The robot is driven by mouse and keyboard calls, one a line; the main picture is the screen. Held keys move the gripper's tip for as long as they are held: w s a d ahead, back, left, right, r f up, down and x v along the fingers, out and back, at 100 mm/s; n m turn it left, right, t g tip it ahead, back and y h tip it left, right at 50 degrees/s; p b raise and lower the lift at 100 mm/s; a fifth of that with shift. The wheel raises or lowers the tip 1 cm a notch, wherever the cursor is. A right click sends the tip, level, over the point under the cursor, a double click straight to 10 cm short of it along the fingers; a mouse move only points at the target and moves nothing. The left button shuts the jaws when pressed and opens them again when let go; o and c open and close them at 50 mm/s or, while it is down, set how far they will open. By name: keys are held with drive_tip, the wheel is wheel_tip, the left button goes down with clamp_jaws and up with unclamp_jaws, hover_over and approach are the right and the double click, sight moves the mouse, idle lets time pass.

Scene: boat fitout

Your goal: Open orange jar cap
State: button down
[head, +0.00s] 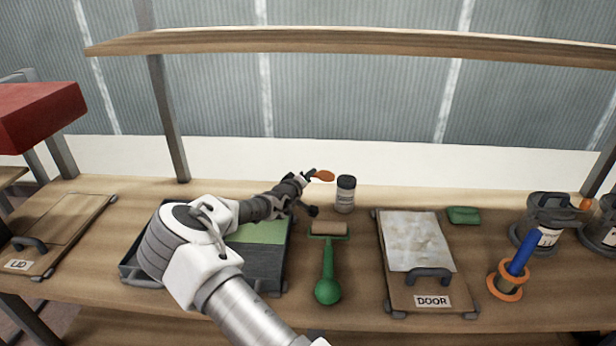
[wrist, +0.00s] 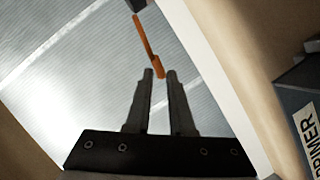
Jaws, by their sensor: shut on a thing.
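My gripper (head: 312,177) is raised above the back of the bench and shut on a thin, flat orange piece (head: 324,176), which looks like a cap. In the wrist view the orange piece (wrist: 146,42) is seen edge-on, its near end between my fingertips (wrist: 160,73) and its far end by a dark shape at the top edge. A small grey jar (head: 346,196) with a dark top stands upright just right of and below my gripper, apart from it. I cannot tell whether its dark top is a lid or an open mouth.
A green roller (head: 327,270) lies in front of the jar. A board marked DOOR (head: 432,301), a green block (head: 463,215), dark cans (head: 545,225) and a blue-handled tool in an orange ring (head: 508,284) are to the right. A tray (head: 270,280) sits under my arm; a shelf (head: 350,43) hangs above.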

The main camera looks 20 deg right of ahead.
drive_tip(key=shift+s+d+f, duration=0.15)
drive_tip(key=shift+f, duration=0.1)
drive_tip(key=c, duration=1)
unclamp_jaws()
drive_tip(key=shift+c, duration=0.2)
drive_tip(key=shift+o, duration=0.7)
drive_tip(key=shift+r, duration=0.1)
drive_tip(key=p+v, duration=0.1)
drive_tip(key=v, duration=1.6)
drive_tip(key=shift+s, duration=0.15)
